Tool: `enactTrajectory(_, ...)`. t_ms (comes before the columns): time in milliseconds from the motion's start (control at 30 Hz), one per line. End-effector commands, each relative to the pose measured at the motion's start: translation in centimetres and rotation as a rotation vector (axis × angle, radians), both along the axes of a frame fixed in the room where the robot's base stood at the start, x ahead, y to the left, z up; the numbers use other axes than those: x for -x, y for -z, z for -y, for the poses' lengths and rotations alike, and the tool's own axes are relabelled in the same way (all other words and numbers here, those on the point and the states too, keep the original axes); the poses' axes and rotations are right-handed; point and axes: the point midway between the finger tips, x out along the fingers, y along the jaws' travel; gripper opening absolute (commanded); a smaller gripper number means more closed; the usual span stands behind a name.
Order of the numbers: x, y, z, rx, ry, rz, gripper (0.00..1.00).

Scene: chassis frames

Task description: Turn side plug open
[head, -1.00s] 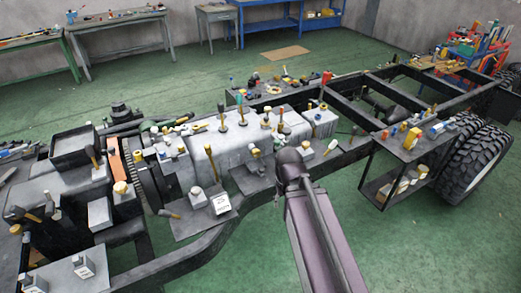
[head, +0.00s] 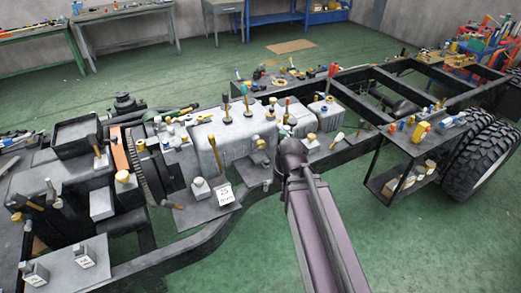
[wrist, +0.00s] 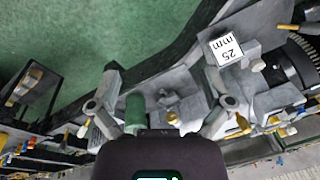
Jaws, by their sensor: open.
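A brass-coloured plug-like fitting (wrist: 172,117) shows low in the middle of the wrist view, on a grey part of the chassis unit. A similar brass knob (head: 261,144) stands on the side of the grey gearbox housing (head: 235,135) in the head view, just left of my arm's end. I cannot tell for certain which fitting is the side plug. My gripper (wrist: 162,72) is open, with its two grey fingers spread either side of the fitting and nothing held between them.
A green handle (wrist: 135,112) stands close inside the left finger. A block labelled 25 mm (wrist: 228,48) lies to the right; it also shows in the head view (head: 225,194). The black chassis rail (head: 200,243) runs alongside. Green floor (head: 420,245) is clear at front right.

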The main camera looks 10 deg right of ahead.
Motion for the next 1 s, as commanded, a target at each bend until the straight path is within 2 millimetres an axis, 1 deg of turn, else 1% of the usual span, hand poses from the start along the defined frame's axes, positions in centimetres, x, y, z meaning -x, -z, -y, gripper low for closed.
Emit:
enactTrajectory(33,-0.9,1.7,-0.3,-0.034,0.041,0.017,1.00)
enactTrajectory(300,-5.9,5.7,-2.6,-0.289,0.340,0.105,1.00)
enactTrajectory(500,-9.6,7.8,-3.8,-0.505,0.580,0.134,1.00)
enactTrajectory(700,-13.3,9.5,-4.3,-0.734,0.820,0.131,1.00)
enactTrajectory(867,-16.2,10.6,-4.1,-0.926,1.012,0.102,1.00)
enactTrajectory(1000,-18.6,11.5,-3.6,-1.100,1.179,0.057,1.00)
